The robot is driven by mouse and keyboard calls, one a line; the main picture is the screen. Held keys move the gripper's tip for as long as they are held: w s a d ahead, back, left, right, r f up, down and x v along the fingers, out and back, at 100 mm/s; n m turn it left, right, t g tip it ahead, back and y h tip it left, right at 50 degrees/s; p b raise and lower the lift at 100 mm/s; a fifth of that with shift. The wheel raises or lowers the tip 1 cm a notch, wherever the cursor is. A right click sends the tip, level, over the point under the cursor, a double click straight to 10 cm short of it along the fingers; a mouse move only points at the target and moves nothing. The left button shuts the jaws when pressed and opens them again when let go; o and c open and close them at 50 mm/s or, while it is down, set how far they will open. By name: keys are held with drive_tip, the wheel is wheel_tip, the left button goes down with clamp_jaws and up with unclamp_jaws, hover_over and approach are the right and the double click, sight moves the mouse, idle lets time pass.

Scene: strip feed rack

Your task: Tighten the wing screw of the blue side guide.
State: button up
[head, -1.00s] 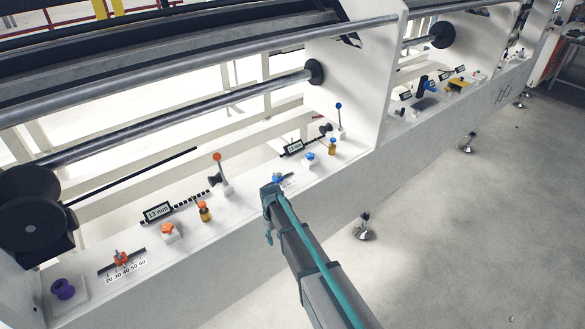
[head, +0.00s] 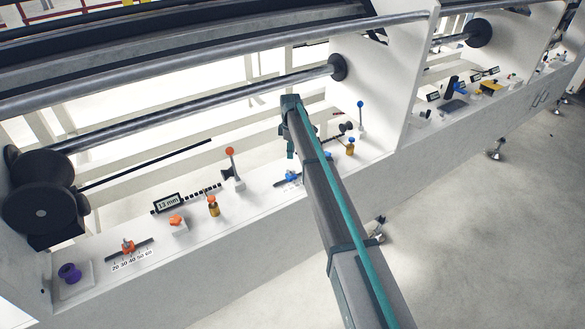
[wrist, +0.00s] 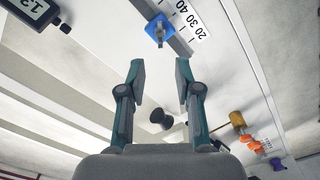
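The blue side guide (wrist: 157,29) sits on a dark rail at the top of the wrist view, with a small grey wing screw (wrist: 159,33) on it. In the head view the blue guide (head: 291,176) shows on the white ledge just left of my arm, partly hidden. My gripper (wrist: 160,68) is open, with a clear gap between its two fingers and nothing held. It is apart from the guide, which lies beyond the fingertips. In the head view my gripper (head: 290,148) hangs above the ledge, small and partly covered by my wrist.
A scale strip (wrist: 190,22) lies beside the rail and a display (wrist: 32,8) is at the upper left. A black knob (wrist: 161,118) shows between the fingers. An orange side guide (head: 127,247), an orange-topped lever (head: 230,153) and a blue-topped lever (head: 360,106) stand along the ledge.

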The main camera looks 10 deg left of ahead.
sight(291, 172)
wheel_tip(291, 172, down, 10)
drive_tip(key=p, duration=0.2)
drive_tip(key=shift+r+p, duration=0.2)
drive_tip(key=shift+p, duration=0.2)
clamp_jaws()
